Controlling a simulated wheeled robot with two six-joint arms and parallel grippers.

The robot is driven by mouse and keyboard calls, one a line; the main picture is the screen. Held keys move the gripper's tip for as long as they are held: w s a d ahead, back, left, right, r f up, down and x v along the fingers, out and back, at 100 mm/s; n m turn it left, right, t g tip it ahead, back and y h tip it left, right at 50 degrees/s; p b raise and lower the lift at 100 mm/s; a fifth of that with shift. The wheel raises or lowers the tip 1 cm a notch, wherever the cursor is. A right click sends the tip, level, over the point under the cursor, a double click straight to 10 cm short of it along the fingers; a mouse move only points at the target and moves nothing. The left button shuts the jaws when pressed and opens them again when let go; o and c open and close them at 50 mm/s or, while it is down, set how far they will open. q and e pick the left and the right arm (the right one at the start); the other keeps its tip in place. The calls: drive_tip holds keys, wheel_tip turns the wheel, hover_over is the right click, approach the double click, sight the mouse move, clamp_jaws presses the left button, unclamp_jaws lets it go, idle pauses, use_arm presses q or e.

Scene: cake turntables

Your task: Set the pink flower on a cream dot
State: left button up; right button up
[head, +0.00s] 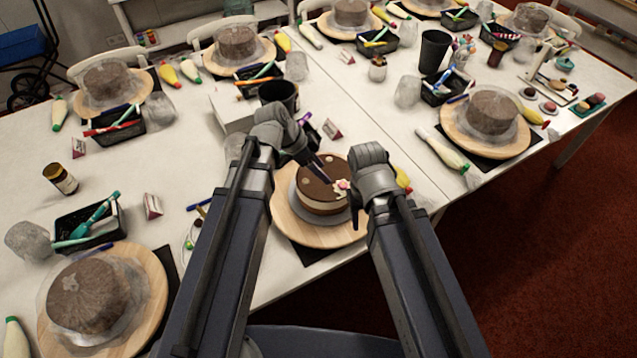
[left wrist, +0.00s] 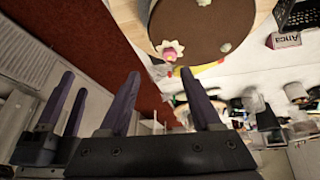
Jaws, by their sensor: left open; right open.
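A round cake (head: 322,205) with a brown top stands on a wooden turntable (head: 290,222) in front of me. The pink flower (head: 343,184) lies near the right edge of the cake's top, with white petal shapes beside it; it also shows in the left wrist view (left wrist: 170,52). I cannot tell whether it touches a cream dot. A cream dot (left wrist: 225,47) shows near the cake's edge. My left gripper (head: 322,168) is open above the cake; its fingers also show in the left wrist view (left wrist: 163,98). My right gripper (head: 355,208) is open beside the cake's right side.
A black cup (head: 279,94) and a white box (head: 232,112) stand behind the cake. A name card (head: 332,128) stands behind it too. Other covered cakes on boards, such as one at front left (head: 88,292), occupy the tables. The table's front edge is close.

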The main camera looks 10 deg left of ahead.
use_arm(q)
drive_tip(key=s+f+n+g+y, duration=0.1)
drive_tip(key=s+f+n+y, duration=0.1)
drive_tip(key=s+n+y, duration=0.5)
drive_tip(key=shift+s+d+f+n+g, duration=0.35)
drive_tip(key=shift+s+n, duration=0.85)
drive_tip(key=shift+s, duration=1.7)
